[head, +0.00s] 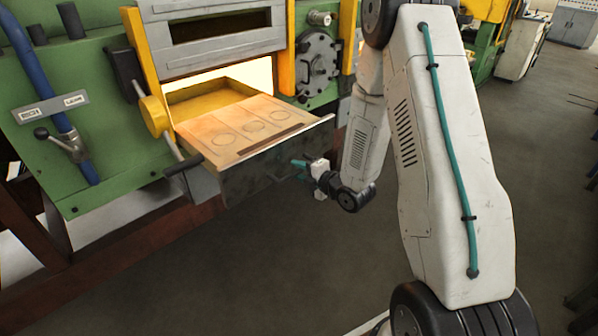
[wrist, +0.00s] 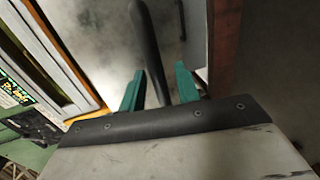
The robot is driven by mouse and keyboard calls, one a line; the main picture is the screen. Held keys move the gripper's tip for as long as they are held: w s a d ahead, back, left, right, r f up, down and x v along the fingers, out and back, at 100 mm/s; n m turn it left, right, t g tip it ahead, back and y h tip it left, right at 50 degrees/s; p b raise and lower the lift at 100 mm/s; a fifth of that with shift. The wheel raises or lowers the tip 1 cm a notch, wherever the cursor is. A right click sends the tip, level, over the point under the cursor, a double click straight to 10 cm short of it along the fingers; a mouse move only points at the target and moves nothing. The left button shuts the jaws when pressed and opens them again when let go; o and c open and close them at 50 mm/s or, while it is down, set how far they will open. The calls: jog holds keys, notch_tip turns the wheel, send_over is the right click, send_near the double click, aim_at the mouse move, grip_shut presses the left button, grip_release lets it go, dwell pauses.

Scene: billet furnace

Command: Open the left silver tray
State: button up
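A flat tray or shelf (head: 237,128) with round recesses sticks out of the glowing furnace opening in the head view. Below its front edge is a dark, silvery panel (head: 262,172), partly in shadow. I cannot tell for certain which part is the left silver tray. My gripper (head: 298,168) is close to the right part of that panel. In the wrist view my gripper (wrist: 160,88) is open, its teal fingers apart. A dark round bar (wrist: 150,50), apparently a handle, runs between them with gaps on both sides. A grey metal surface (wrist: 186,50) lies behind the bar.
A black-ended lever (head: 183,166) juts out left of the tray. A blue pipe with a valve handle (head: 62,143) is farther left. A round hatch (head: 317,64) is at the right of the opening. The floor (head: 300,270) below is clear.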

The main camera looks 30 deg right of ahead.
jog(key=v, duration=0.7)
jog(key=shift+s, duration=0.25)
jog(key=shift+d, duration=0.1)
